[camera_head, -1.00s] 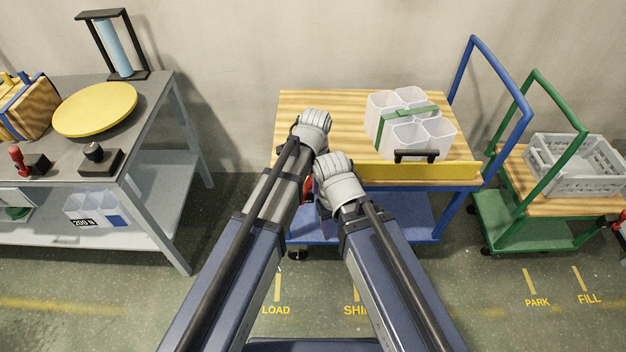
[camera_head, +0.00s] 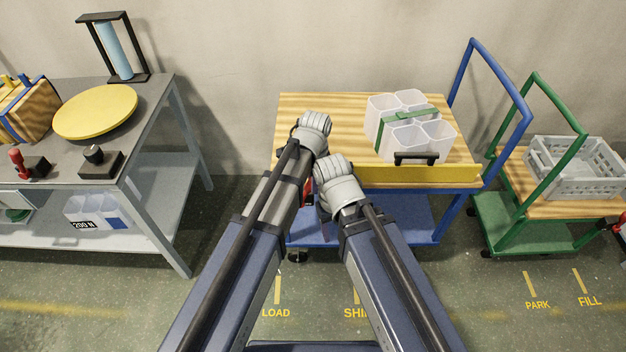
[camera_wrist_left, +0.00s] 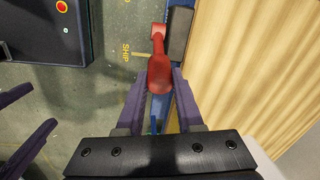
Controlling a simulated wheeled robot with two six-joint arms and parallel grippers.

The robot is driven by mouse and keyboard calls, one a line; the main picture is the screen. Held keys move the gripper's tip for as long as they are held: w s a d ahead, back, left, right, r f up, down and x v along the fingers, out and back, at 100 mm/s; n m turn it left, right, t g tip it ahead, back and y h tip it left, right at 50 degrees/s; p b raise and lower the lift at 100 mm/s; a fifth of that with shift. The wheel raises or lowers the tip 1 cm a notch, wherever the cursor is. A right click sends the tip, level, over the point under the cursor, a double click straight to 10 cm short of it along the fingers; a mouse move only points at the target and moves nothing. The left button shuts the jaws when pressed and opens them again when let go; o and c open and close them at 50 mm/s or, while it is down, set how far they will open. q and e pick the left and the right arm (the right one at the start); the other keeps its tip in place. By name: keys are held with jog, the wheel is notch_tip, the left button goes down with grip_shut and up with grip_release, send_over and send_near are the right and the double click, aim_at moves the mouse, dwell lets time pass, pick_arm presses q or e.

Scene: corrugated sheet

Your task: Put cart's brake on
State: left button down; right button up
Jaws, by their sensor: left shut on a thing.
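The blue cart (camera_head: 420,216) stands ahead of me with a wooden deck and a yellow front edge. Its red brake lever (camera_wrist_left: 158,58) points up along the cart's edge in the left wrist view; only a sliver of red (camera_head: 307,190) shows between my arms in the head view. My left gripper (camera_wrist_left: 157,84) is shut on the lever, with purple fingers on both sides of it. In the head view my wrists hide the left fingers. My right gripper (camera_wrist_left: 32,142) shows at the left wrist view's edge, its fingers apart and empty, close to the cart.
White bins with a green strap (camera_head: 410,125) stand on the deck. A green cart (camera_head: 500,218) with a grey crate (camera_head: 575,180) is at the right. A grey workbench (camera_head: 150,110) is at the left. Floor marked LOAD and SHIP is clear in front.

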pick_arm(q)
jog(key=shift+a, duration=0.1)
dwell(0.7)
jog(key=shift+s+a+r+h, duration=0.1)
jog(key=shift+a+r+h, duration=0.1)
jog(key=shift+a+h, duration=1.2)
jog(key=shift+a, duration=0.15)
jog(key=shift+a+h+b, duration=0.3)
jog(key=shift+a+h, duration=0.1)
jog(key=shift+a+f+h+b, duration=0.2)
jog(key=shift+a+h+b, duration=1.1)
jog(key=shift+b, duration=0.15)
jog(key=shift+a+f+h+b, duration=0.2)
jog(key=shift+a+h+b, duration=0.95)
jog(key=shift+h+b, duration=0.25)
